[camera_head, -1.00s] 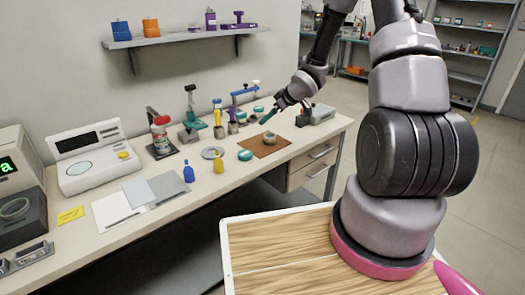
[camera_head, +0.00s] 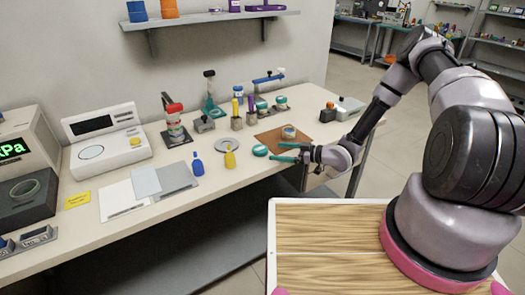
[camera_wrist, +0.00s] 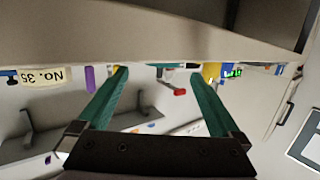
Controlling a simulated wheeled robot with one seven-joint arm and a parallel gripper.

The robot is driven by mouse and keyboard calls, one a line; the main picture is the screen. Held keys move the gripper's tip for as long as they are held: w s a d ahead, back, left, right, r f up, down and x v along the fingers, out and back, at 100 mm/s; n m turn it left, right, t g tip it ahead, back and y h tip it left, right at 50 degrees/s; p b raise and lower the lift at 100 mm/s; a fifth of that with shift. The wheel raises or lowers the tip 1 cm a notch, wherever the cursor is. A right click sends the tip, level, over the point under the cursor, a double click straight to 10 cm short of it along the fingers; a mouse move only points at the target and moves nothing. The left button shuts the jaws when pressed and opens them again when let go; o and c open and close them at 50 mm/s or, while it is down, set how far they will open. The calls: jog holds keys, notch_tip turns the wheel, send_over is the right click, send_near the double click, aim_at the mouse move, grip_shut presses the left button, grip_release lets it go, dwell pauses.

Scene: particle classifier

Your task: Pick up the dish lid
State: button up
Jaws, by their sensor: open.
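A small teal-rimmed round piece (camera_head: 260,150), which looks like the dish lid, lies flat on the bench just left of the brown mat. A round dish (camera_head: 289,132) sits on the mat; I cannot tell whether it has a lid on. My gripper (camera_head: 276,152) is open and reaches in low from the right, roughly level, over the front edge of the bench. Its teal fingertips point left, close to the teal piece; I cannot tell whether they touch it. In the wrist view, which is upside down, the two fingers (camera_wrist: 160,74) are apart with no clear object gripped. The lid is not clear there.
The brown mat (camera_head: 283,141) lies behind my gripper. Pots and a teal stand (camera_head: 211,100) are behind. The bench front is clear.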

aim_at(264, 149)
jog(key=shift+x, duration=3.5)
jog(key=shift+s+a, duration=0.1)
jog(key=shift+s, duration=0.05)
jog(key=c, duration=1.3)
